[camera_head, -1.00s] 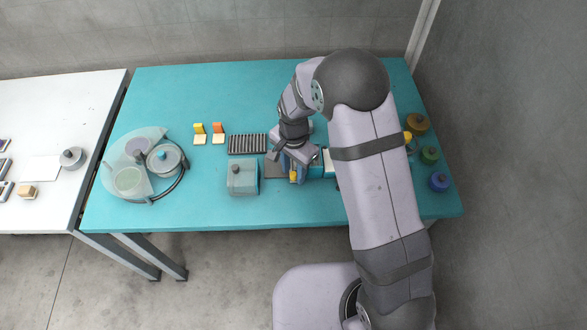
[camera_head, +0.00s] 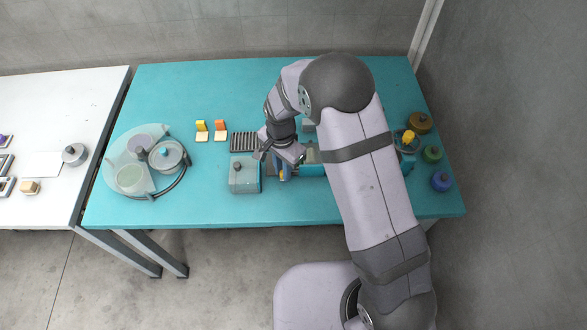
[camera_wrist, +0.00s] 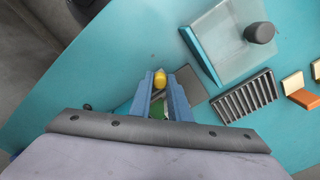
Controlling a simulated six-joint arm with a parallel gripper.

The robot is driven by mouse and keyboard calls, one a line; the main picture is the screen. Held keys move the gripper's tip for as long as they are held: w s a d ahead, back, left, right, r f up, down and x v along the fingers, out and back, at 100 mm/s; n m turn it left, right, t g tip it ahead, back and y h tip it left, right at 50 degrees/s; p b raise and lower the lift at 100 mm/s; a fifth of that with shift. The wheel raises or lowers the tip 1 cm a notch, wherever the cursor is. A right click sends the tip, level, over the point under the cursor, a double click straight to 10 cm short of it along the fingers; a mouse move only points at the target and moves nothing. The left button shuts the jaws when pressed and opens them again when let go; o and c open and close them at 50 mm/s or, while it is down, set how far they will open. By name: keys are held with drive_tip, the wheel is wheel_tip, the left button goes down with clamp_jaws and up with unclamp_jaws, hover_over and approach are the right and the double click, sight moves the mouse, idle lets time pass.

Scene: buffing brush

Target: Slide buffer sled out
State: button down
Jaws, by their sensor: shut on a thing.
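My gripper (camera_head: 281,169) is low over the teal table, just right of a clear-lidded teal box. Its blue fingers also show in the wrist view (camera_wrist: 162,86), closed around a part with a yellow knob (camera_wrist: 160,78). I take this part to be the buffer sled's handle; the yellow also shows in the head view (camera_head: 282,176). The rest of the sled is mostly hidden by the fingers and wrist. A flat dark grey plate (camera_wrist: 190,84) lies beside the fingers. A teal housing (camera_head: 312,170) stands to the gripper's right, partly behind my arm.
The clear-lidded box (camera_head: 244,176) with a dark knob is close at the gripper's left. A ribbed dark rack (camera_head: 243,142) lies behind it. A round tray (camera_head: 112,180) with pots stands far left.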

drive_tip(key=shift+a, duration=0.25)
drive_tip(key=c, duration=1.6)
unclamp_jaws()
drive_tip(key=shift+c, duration=0.2)
drive_tip(key=shift+r, duration=0.15)
drive_tip(key=shift+r+b, duration=0.95)
drive_tip(key=shift+r, duration=2.65)
